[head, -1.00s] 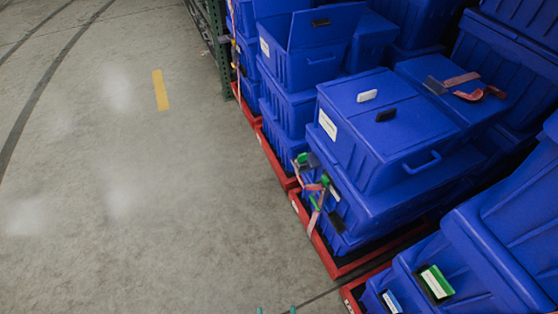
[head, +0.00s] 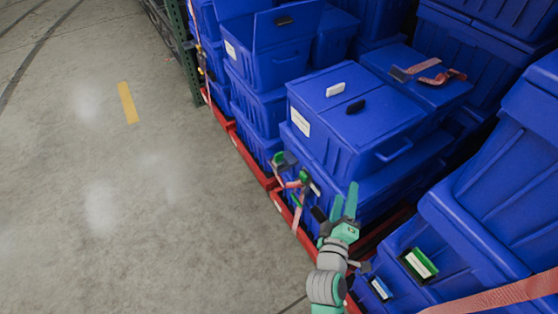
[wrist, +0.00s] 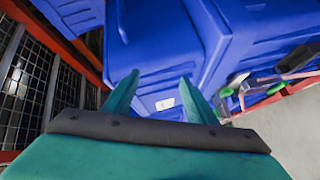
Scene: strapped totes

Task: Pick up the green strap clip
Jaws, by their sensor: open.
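Green strap clips hang with orange-pink straps at the front corner of the blue tote stack. In the head view one green clip (head: 305,177) is beside another green clip (head: 278,158), with a dark buckle by them. I cannot tell which one the task means. In the wrist view, green clip parts (wrist: 276,89) show at the right among straps and dark pieces, outside the fingers. My gripper (head: 345,197) is open and empty, to the right of the clips. Its green fingers (wrist: 160,77) point toward a blue tote with a white label (wrist: 165,103).
Blue totes (head: 350,115) stand stacked on red pallets (head: 250,160). More totes (head: 480,210) are close at the right, with a green-and-white tag (head: 421,262). A loose strap (head: 440,75) lies on a tote lid. Open concrete floor (head: 110,190) is at the left.

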